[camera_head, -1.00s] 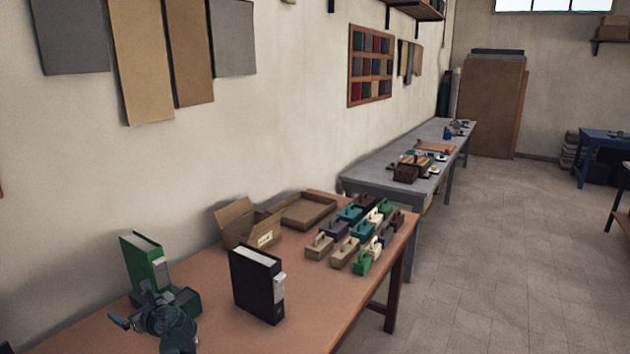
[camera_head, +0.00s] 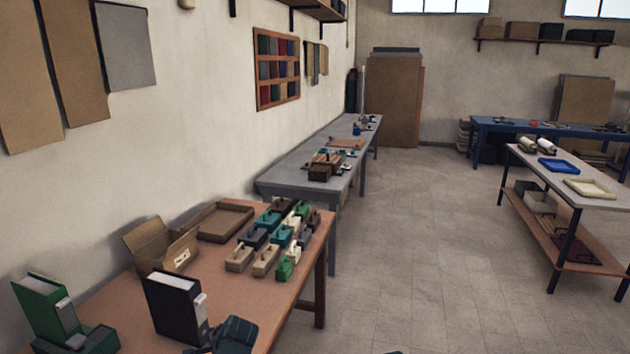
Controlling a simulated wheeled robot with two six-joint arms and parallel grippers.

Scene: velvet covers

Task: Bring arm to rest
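A dark blue-green part of my arm (camera_head: 235,334), which I take to be the left one, shows at the bottom edge, in front of and just right of the black binder (camera_head: 172,306). Its fingers are cut off or too unclear to tell open from shut, and I see nothing held. My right gripper is not in view. A small dark shape (camera_head: 395,351) just shows at the bottom edge further right; I cannot tell what it is.
The brown table (camera_head: 225,292) bears a green binder (camera_head: 45,312), an open cardboard box (camera_head: 160,246), a shallow tray (camera_head: 222,236) and several small caddies (camera_head: 266,258). A grey table (camera_head: 300,172) stands behind. A shelved table (camera_head: 590,199) is at right. Floor between is clear.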

